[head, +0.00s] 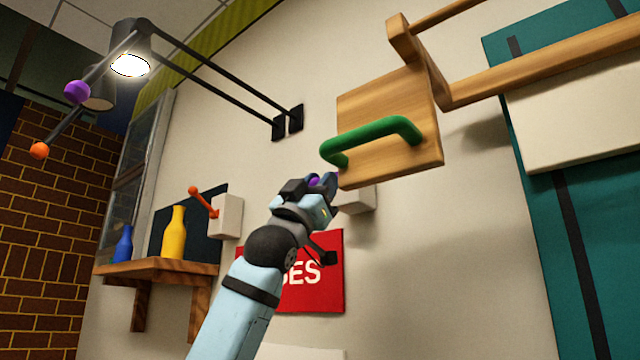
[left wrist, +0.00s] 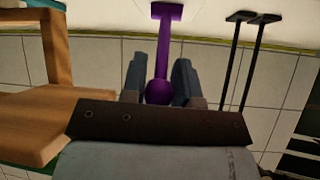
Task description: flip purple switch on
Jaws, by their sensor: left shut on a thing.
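The purple switch shows in the left wrist view as a purple lever (left wrist: 161,50) that runs from a flat purple base to a round knob. My left gripper (left wrist: 159,75) has one finger on each side of the lever and is shut on it. In the head view my left gripper (head: 323,182) is raised against the wall, with a small bit of the purple switch (head: 314,181) showing at its fingertips. A pale switch box (head: 358,201) on the wall is partly hidden behind the gripper and wooden panel. My right gripper is not in view.
A wooden panel (head: 385,105) with a green handle (head: 375,132) hangs just right of the gripper. An orange switch (head: 203,202) on a pale box is to the left, above a wooden shelf (head: 160,268) with bottles. A red sign (head: 325,285) is below.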

